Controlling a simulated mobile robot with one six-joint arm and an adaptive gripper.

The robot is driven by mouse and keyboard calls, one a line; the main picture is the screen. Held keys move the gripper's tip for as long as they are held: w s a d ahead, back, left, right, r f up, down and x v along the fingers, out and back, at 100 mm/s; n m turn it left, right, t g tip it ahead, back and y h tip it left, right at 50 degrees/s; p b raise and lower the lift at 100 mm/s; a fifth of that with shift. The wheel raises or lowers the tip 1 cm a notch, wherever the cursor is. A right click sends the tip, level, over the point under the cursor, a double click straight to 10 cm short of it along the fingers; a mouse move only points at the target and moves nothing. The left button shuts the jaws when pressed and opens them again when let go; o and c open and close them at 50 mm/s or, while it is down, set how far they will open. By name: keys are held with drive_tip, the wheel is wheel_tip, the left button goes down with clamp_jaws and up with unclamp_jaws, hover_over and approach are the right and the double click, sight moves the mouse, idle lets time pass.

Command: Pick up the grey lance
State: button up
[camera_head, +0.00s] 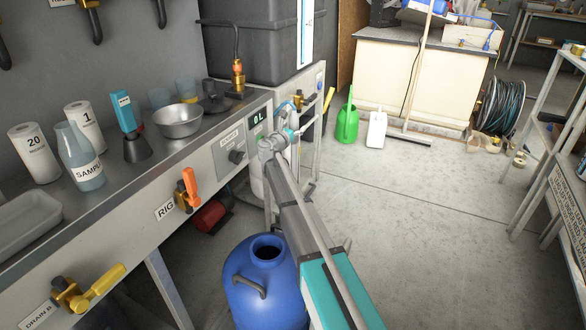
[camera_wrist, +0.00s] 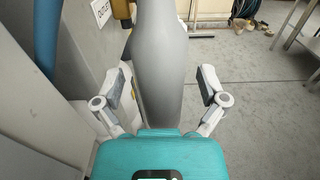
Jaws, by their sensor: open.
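The grey lance appears to be the smooth, long grey shape (camera_wrist: 158,60) in the middle of the wrist view. It runs from the top edge down to my teal gripper body, which hides its lower end. My gripper (camera_wrist: 160,78) is open, with one finger on each side of this grey shape and a visible gap on both sides. I cannot tell how deep it lies between the fingers. In the head view my arm reaches past the bench corner, and the lance and my fingertips cannot be made out clearly there.
The bench (camera_head: 225,150) and its OUTLET panel (camera_wrist: 75,60) stand close on the left. A blue drum (camera_head: 265,300) is beside my arm. A green watering can (camera_head: 347,124) and a cable reel (camera_head: 500,104) stand farther back.

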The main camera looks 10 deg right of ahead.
clamp_jaws()
idle(0.5)
drive_tip(key=shift+r, duration=0.15)
wheel_tip(320, 180, up, 18)
drive_tip(key=p, duration=1.8)
idle(0.5)
wheel_tip(320, 180, up, 46)
drive_tip(key=p, duration=4.6)
